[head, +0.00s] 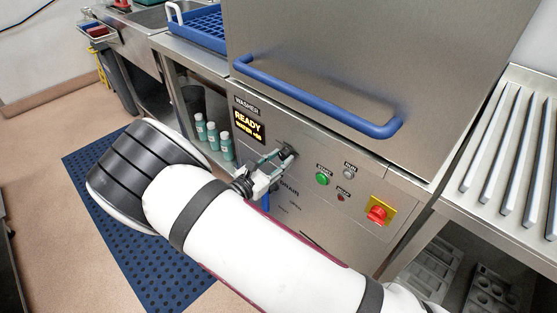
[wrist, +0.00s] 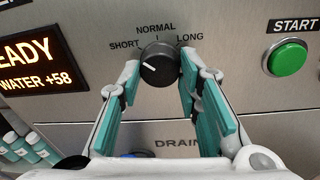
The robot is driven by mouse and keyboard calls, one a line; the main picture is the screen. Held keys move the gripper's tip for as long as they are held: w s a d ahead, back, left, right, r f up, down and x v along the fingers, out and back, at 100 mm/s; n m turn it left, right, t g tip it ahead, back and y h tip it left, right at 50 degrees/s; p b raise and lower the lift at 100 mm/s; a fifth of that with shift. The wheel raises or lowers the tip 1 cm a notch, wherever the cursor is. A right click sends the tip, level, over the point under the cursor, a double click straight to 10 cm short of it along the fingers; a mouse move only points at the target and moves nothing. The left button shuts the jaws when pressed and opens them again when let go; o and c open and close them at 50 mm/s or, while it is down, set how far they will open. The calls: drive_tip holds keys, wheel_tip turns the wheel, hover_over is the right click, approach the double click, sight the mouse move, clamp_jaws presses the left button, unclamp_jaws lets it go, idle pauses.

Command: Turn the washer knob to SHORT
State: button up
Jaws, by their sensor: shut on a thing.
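The black washer knob (wrist: 160,62) is on the steel front panel, below the labels SHORT (wrist: 124,44), NORMAL and LONG. Its white pointer line lies on the left part of its face, aimed left and slightly up, on the SHORT side. My gripper (wrist: 159,75) has one teal-padded finger on each side of the knob and is shut on it. In the head view my gripper (head: 270,167) reaches the knob (head: 287,150) from the lower left, and its fingers partly cover it.
The lit display (wrist: 37,66) reads READY, WATER +58. A green START button (wrist: 287,57) is right of the knob, with a red switch (head: 380,211) farther right. A blue door handle (head: 320,100) runs above. Green bottles (head: 212,135) stand left, and DRAIN is marked below.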

idle(0.4)
drive_tip(key=o, duration=1.1)
drive_tip(key=shift+o, duration=0.2)
drive_tip(key=f+v, duration=0.1)
drive_tip(key=v, duration=1.1)
drive_tip(key=shift+r, duration=0.45)
drive_tip(key=shift+a, duration=0.1)
